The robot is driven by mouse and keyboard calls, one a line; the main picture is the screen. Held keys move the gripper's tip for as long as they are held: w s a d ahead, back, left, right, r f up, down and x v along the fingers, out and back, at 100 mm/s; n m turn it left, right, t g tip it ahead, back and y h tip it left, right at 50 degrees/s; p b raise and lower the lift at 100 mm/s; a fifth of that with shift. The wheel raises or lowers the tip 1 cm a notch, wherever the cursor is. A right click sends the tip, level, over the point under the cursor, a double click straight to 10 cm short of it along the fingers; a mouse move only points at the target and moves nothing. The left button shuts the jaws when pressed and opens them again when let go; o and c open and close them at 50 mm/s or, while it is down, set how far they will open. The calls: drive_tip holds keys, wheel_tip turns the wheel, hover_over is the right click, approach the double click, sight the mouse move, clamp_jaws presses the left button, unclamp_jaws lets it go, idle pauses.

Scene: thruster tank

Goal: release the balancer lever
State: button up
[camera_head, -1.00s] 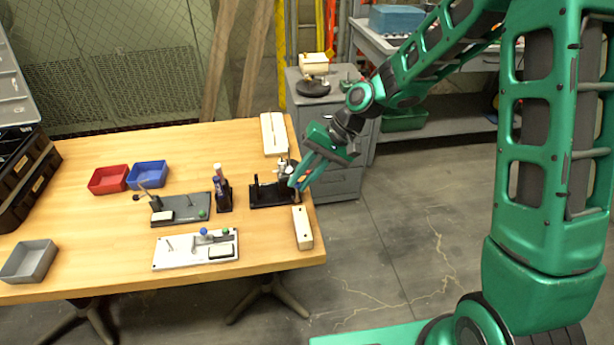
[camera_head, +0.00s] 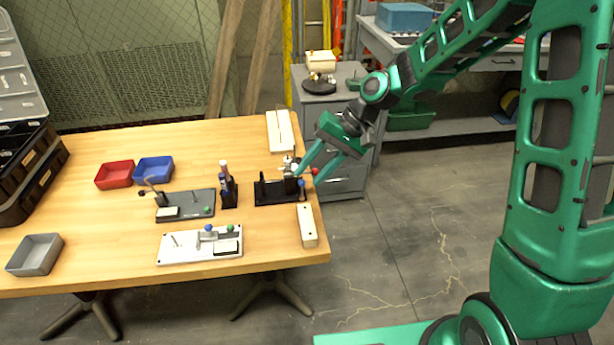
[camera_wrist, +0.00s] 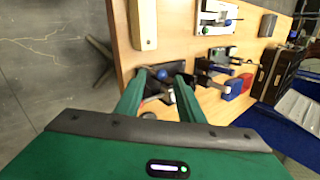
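The balancer is a dark stand (camera_head: 275,194) with uprights and light metal parts, at the right end of the wooden table. My gripper (camera_head: 308,177) is over its right end, with the fingers pointing down. In the wrist view, the two green fingers (camera_wrist: 161,78) are spread apart. A small blue ball (camera_wrist: 162,74) shows in the gap between their tips; I cannot tell whether either finger touches it. A red knob (camera_head: 315,170) shows beside the fingers in the head view. The fingers partly hide the stand's right end, and I cannot clearly make out the lever.
A cream block (camera_head: 307,226) lies in front of the balancer and a pale block (camera_head: 280,131) behind it. A dark bottle holder (camera_head: 228,192), a grey board (camera_head: 186,205) and a white board (camera_head: 200,246) stand to the left. The floor right of the table is clear.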

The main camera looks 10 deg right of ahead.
drive_tip(key=v, duration=0.8)
drive_tip(key=shift+d+r, duration=0.1)
drive_tip(key=shift+r, duration=0.05)
drive_tip(key=s+d+r+m+t+h, duration=0.1)
drive_tip(key=s+d+h, duration=0.3)
drive_tip(key=d, duration=0.5)
drive_tip(key=s+d+r+m+h, duration=0.1)
drive_tip(key=s+d+r, duration=0.1)
drive_tip(key=s+d, duration=0.65)
drive_tip(key=s+d+m+h, duration=0.1)
drive_tip(key=s+d, duration=0.4)
drive_tip(key=s, duration=0.3)
drive_tip(key=s+d+m, duration=0.2)
drive_tip(key=s+d, duration=0.4)
drive_tip(key=s, duration=0.2)
drive_tip(key=shift+s+h, duration=0.35)
drive_tip(key=shift+h, duration=0.05)
drive_tip(key=shift+d, duration=0.1)
